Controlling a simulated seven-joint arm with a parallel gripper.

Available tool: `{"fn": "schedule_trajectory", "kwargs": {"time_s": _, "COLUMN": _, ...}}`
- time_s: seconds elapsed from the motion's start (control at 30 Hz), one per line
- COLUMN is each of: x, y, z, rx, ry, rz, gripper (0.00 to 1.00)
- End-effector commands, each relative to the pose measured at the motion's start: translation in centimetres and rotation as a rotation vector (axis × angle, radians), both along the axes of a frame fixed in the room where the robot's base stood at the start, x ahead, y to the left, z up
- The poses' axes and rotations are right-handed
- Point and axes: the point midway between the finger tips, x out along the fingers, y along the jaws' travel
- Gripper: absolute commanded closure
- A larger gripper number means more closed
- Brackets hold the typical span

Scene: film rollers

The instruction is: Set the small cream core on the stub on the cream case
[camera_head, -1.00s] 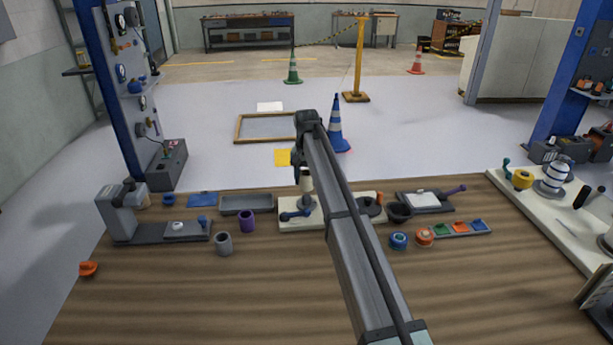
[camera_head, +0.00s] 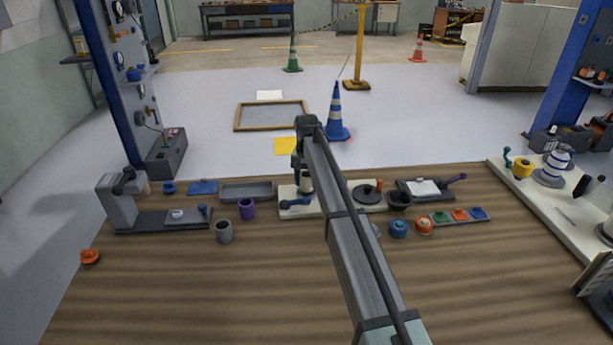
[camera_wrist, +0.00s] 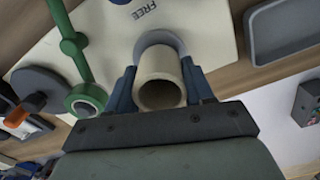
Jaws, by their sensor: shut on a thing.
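My gripper (camera_wrist: 157,92) is shut on the small cream core (camera_wrist: 160,68), a short hollow tube, with a blue finger on each side. The core's near end is open toward the wrist camera. Its far end meets or hangs just over a grey round piece (camera_wrist: 161,38) on the cream case (camera_wrist: 205,35); I cannot tell whether they touch. The stub is hidden by the core. In the head view the core (camera_head: 307,183) shows under my gripper, over the left part of the cream case (camera_head: 318,208), roughly upright.
The front tabletop is clear.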

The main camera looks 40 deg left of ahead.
Motion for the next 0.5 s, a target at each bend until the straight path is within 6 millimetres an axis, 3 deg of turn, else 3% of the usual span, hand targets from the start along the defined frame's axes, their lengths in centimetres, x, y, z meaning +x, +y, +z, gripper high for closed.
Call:
{"fn": "schedule_trajectory", "kwargs": {"time_s": 0.47, "x": 0.01, "y": 0.02, "z": -0.69, "rx": -0.001, "ry": 0.0, "rz": 0.0, "gripper": 0.78}}
{"fn": "schedule_trajectory", "kwargs": {"time_s": 0.5, "x": 0.01, "y": 0.02, "z": -0.69, "rx": -0.001, "ry": 0.0, "rz": 0.0, "gripper": 0.45}}
